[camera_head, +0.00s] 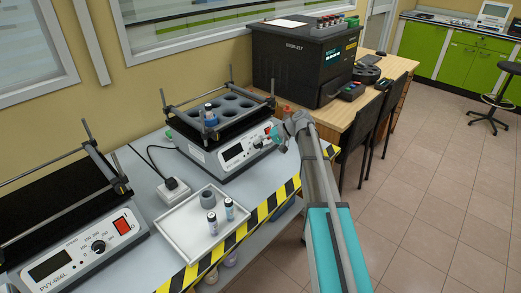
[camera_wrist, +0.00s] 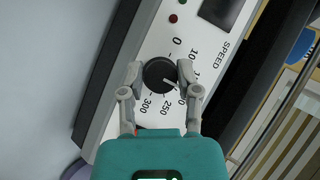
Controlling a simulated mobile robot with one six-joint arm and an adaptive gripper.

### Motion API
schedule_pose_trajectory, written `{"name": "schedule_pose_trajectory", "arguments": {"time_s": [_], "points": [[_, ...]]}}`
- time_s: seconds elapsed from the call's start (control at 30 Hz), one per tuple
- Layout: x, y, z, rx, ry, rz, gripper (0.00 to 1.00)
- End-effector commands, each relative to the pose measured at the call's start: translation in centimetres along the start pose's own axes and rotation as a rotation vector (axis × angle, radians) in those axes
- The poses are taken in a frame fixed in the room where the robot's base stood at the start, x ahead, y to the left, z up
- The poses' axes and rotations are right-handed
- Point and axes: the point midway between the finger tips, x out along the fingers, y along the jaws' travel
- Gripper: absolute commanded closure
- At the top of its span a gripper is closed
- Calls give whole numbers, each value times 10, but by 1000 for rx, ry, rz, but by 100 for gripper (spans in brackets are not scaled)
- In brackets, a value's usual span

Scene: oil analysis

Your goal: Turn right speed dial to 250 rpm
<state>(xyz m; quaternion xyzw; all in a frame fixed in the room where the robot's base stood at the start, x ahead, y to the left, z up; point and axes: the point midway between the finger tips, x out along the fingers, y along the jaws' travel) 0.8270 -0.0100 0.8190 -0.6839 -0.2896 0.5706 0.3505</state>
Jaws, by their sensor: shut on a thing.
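The right speed dial (camera_wrist: 160,74) is a round black knob on a white panel in the wrist view. Its white mark points to the lower right, towards a number partly covered by my right finger, beside 250. The 250 and 300 labels show below the knob. My gripper (camera_wrist: 159,73) has one finger on each side of the knob and is shut on it. In the head view my gripper (camera_head: 279,137) is at the front panel of the right shaker (camera_head: 207,158) and hides part of that panel.
The left shaker (camera_head: 88,252) has its own dial and red switch. A white tray (camera_head: 185,229) with small vials lies between the shakers. A bottle (camera_head: 210,117) stands in the right shaker's rack. A black analyser (camera_head: 300,60) stands behind on a wooden table.

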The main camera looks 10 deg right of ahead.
Motion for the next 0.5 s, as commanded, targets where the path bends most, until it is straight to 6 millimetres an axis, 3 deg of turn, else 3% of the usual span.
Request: {"name": "schedule_pose_trajectory", "arguments": {"time_s": [0.5], "points": [[4, 6, 5, 398, 31, -279, 100]]}}
